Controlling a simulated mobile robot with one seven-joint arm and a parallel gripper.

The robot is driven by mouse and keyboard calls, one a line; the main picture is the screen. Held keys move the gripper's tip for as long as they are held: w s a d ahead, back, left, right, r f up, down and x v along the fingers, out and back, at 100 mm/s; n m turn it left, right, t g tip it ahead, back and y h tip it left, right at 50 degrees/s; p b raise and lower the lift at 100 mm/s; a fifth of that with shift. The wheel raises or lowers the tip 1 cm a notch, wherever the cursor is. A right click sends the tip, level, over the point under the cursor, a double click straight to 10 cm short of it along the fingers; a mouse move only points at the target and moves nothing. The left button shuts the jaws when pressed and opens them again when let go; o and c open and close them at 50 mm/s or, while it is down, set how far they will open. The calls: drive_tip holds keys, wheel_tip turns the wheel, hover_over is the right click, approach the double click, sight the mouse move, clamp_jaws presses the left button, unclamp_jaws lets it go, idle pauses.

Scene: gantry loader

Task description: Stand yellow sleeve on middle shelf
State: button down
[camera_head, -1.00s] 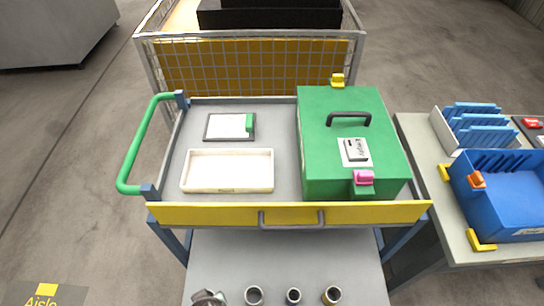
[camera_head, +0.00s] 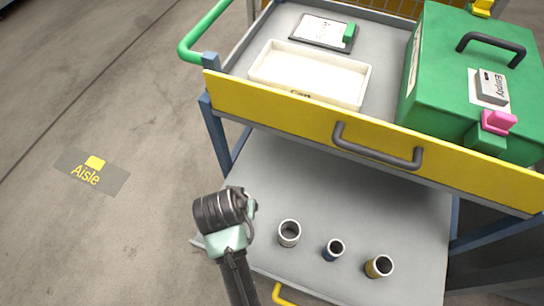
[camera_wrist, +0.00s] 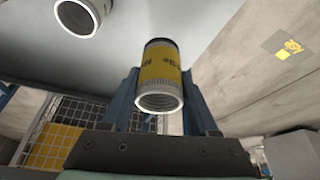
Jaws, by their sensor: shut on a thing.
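My gripper (camera_wrist: 159,84) is shut on a yellow sleeve (camera_wrist: 160,70), with one blue finger on each side. This sleeve has dark print on a yellow band, a dark far end and a pale open rim towards the wrist camera. In the head view my arm is at the left edge of the grey shelf (camera_head: 340,200) below the top tray, and hides the held sleeve. Whether the sleeve touches the shelf cannot be told. On that shelf stand a pale sleeve (camera_head: 289,233), a blue-banded sleeve (camera_head: 333,250) and another yellow-banded sleeve (camera_head: 379,266), all upright.
The trolley's yellow front panel (camera_head: 300,117) with a dark handle (camera_head: 378,148) overhangs the shelf. Above are a white tray (camera_head: 310,73) and a green box (camera_head: 450,90). A yellow handle (camera_head: 283,296) lies below. The shelf behind the sleeves is bare.

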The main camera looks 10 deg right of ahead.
wheel_tip(320, 180, down, 10)
drive_tip(key=b, duration=0.2)
drive_tip(key=shift+b, duration=0.35)
drive_tip(key=shift+c, duration=0.7)
unclamp_jaws()
drive_tip(key=shift+f, duration=0.15)
